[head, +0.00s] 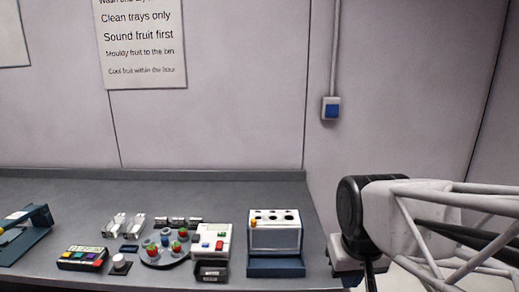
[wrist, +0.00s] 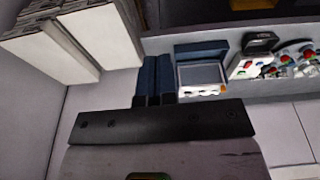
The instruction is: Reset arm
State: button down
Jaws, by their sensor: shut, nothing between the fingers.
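My gripper (wrist: 156,60) shows in the wrist view as two dark blue fingers lying side by side. They are shut with nothing between them. The fingers are in clear space, apart from the things on the bench. In the head view my arm stands at the right, beyond the bench's right end, and I cannot make out the fingertips there.
The grey bench (head: 215,184) carries a white rack with holes (head: 274,234) and a blue tray (head: 276,266) at its right end. A round dark plate with berry cups (head: 165,262), a white box (head: 212,240) and a button panel (head: 82,258) stand further left. White stacks (wrist: 95,35) show upper left in the wrist view.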

jog(key=s+d+f, duration=0.1)
jog(key=s+d, duration=0.1)
jog(key=s, duration=0.3)
jog(key=shift+s+f+m, duration=0.25)
jog(key=shift+s+m, duration=0.1)
jog(key=shift+m, duration=0.05)
jog(key=w+a+r+n, duration=0.1)
jog(key=w+a+n, duration=0.25)
jog(key=w, duration=0.35)
jog(key=w+a+r+n+g, duration=0.1)
jog(key=w+a+n, duration=0.25)
jog(key=w, duration=0.35)
jog(key=w+a+r+n, duration=0.2)
jog(key=w+a, duration=0.3)
jog(key=w, duration=0.2)
jog(key=w+a+f+n, duration=0.3)
jog(key=w+a+n, duration=0.1)
jog(key=w+a, duration=0.4)
jog(key=w+a+f+n+g, duration=0.1)
jog(key=w+a+f+n, duration=0.3)
jog(key=w+a, duration=0.4)
jog(key=a+n, duration=0.1)
jog(key=a, duration=0.2)
jog(key=shift+w+a, duration=0.3)
jog(key=shift+a, duration=0.1)
jog(key=shift+f, duration=0.1)
